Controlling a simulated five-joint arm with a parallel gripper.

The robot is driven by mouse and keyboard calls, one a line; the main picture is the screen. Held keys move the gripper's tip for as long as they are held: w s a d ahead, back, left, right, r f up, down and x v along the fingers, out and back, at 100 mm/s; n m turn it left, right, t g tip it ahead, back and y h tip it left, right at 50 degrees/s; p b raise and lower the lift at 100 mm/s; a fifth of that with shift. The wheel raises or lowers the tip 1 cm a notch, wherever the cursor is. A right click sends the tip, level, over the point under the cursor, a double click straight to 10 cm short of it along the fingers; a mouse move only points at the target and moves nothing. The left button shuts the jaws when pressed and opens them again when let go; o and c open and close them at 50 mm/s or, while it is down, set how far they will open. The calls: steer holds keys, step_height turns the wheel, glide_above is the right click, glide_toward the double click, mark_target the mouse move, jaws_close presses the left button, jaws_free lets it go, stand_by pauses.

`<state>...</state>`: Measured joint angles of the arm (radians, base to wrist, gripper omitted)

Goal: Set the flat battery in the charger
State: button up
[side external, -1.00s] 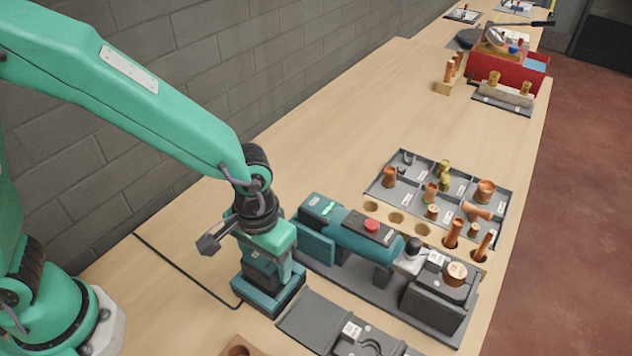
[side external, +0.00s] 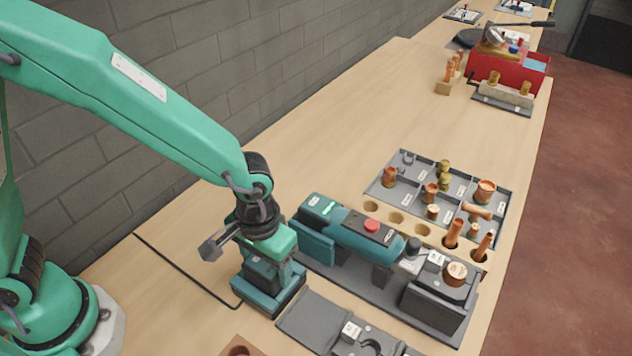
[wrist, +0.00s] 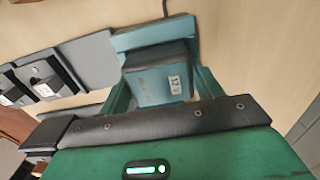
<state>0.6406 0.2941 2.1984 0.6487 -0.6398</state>
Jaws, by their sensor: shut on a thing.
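My gripper (side external: 266,268) is low over the teal charger (side external: 272,303), which stands on the bench with a black cord running from it. The gripper is shut on the flat battery (wrist: 160,78), a dark teal-grey block with a 12 V label, seen between the two green fingers in the wrist view. In the side view the battery (side external: 258,270) is upright, directly above the charger's base and partly hidden by the fingers. The charger (wrist: 150,35) shows just beyond the battery in the wrist view. I cannot tell whether the battery is fully seated.
A teal press tool (side external: 350,228) with a red button lies close to the right of the charger. A grey plate (side external: 310,320) is in front. A fittings tray (side external: 440,195) stands behind right. The black cord (side external: 185,268) crosses the bench to the left.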

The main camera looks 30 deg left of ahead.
steer(key=shift+f, duration=0.4)
steer(key=o, duration=1.3)
steer(key=shift+r, duration=0.1)
step_height(320, 180, up, 15)
steer(key=shift+w+a+r, duration=0.1)
steer(key=shift+w+a, duration=0.15)
steer(key=shift+w, duration=4.05)
steer(key=shift+w+a+f, duration=0.1)
steer(key=shift+w+a, duration=0.2)
steer(key=shift+w, duration=4)
steer(key=shift+w+a+r, duration=0.1)
steer(key=shift+w+a, duration=0.15)
steer(key=shift+w, duration=4.05)
